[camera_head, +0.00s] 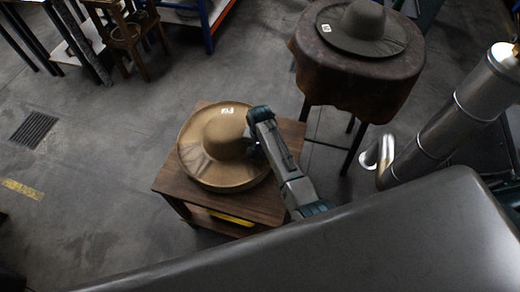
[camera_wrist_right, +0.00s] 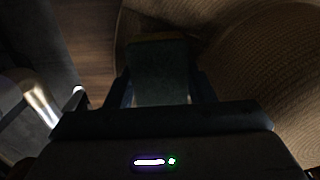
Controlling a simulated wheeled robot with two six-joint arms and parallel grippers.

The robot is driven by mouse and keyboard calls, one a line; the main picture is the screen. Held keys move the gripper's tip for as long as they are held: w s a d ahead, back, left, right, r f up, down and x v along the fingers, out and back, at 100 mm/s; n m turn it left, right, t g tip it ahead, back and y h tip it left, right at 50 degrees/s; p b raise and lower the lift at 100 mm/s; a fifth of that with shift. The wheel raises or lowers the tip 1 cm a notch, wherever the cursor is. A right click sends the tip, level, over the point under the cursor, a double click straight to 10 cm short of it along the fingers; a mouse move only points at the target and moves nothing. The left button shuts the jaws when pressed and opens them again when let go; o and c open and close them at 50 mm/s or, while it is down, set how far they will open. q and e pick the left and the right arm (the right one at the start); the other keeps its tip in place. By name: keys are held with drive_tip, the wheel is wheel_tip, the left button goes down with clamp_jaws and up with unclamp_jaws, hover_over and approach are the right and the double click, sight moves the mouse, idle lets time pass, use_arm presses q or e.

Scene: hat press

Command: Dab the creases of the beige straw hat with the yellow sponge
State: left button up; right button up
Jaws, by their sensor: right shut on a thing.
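The hat's crown also fills the right of the right wrist view (camera_wrist_right: 275,75). My right gripper (camera_head: 255,151) is at the right side of the crown, over the brim. In the right wrist view it is shut on a dark, shadowed block (camera_wrist_right: 160,72), which I take to be the sponge; its yellow colour hardly shows. I cannot tell whether the block touches the straw. My left gripper is out of view.
The wooden table (camera_head: 169,186) has a lower shelf with a yellow strip-like thing (camera_head: 230,217). A dark grey hat (camera_head: 360,28) lies on a round leather-covered stand (camera_head: 345,75) at upper right. Shiny metal pipes (camera_head: 450,120) stand at right.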

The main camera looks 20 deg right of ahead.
drive_tip(key=shift+f, duration=0.35)
idle(2.1)
wheel_tip(320, 180, up, 9)
drive_tip(key=p, duration=0.9)
drive_tip(key=shift+p, duration=0.4)
drive_tip(key=shift+r, duration=2.5)
